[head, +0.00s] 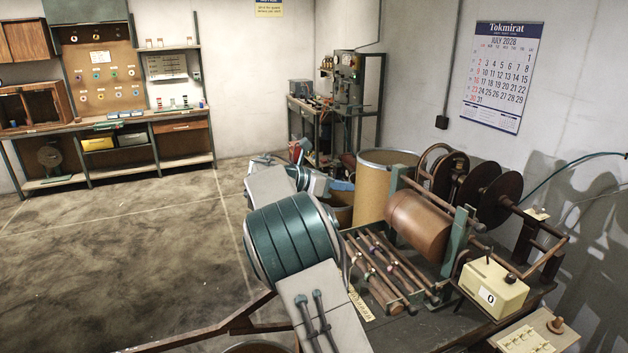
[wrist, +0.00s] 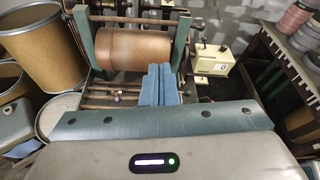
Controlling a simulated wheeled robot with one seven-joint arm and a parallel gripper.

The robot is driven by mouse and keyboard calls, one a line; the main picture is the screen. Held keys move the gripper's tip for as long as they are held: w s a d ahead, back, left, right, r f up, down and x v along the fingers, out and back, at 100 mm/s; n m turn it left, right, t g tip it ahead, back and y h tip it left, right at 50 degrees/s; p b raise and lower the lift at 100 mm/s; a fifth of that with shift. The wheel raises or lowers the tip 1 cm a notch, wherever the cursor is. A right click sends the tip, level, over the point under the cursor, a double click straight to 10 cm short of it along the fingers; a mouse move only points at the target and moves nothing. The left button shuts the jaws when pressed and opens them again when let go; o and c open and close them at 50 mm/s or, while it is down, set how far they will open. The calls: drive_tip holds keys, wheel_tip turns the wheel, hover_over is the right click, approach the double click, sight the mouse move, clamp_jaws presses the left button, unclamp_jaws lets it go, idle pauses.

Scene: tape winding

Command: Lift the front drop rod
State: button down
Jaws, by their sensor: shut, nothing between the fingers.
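Several brown rods lie side by side in the winding machine's low frame, in front of a large brown roller (head: 418,222). Some carry small coloured collars. I cannot tell for certain which is the front drop rod; the rod nearest the open side (head: 379,289) lies low in the frame. In the wrist view the rods (wrist: 105,106) run across below the roller (wrist: 133,48). My gripper (wrist: 159,71) has blue fingers pressed together, with nothing between them. They overlap the right part of the rods in that view, covering it; contact cannot be judged.
Cardboard drums (head: 385,185) stand behind and left of the machine. A cream box marked 0 (head: 492,290) sits to the right of the rods. Dark discs (head: 497,190) and a side shaft stand behind. Green uprights (head: 458,240) flank the roller. The floor at left is clear.

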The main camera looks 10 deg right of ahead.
drive_tip(key=s+d+f+m+g+y+b, duration=0.15)
drive_tip(key=s+m+y, duration=0.3)
drive_tip(key=s, duration=0.45)
drive_tip(key=s+d+f+m+t+y+b, duration=0.1)
drive_tip(key=s+d+f+m+y, duration=0.2)
drive_tip(key=s+m, duration=0.45)
drive_tip(key=s+a+f+m+y, duration=0.2)
drive_tip(key=s+a+m, duration=0.1)
drive_tip(key=s, duration=0.4)
drive_tip(key=s+a+f+m+t+y+b, duration=0.1)
drive_tip(key=s+a+f+m+y, duration=0.1)
drive_tip(key=s, duration=0.6)
drive_tip(key=s+a+f+m+y+b, duration=0.1)
drive_tip(key=s+a+f+m+y, duration=0.2)
drive_tip(key=s, duration=0.5)
drive_tip(key=shift+a+f+m+t, duration=0.35)
drive_tip(key=shift+a+f+m, duration=0.2)
drive_tip(key=shift+a+m, duration=0.45)
drive_tip(key=shift+s+d, duration=0.1)
drive_tip(key=shift+d, duration=0.05)
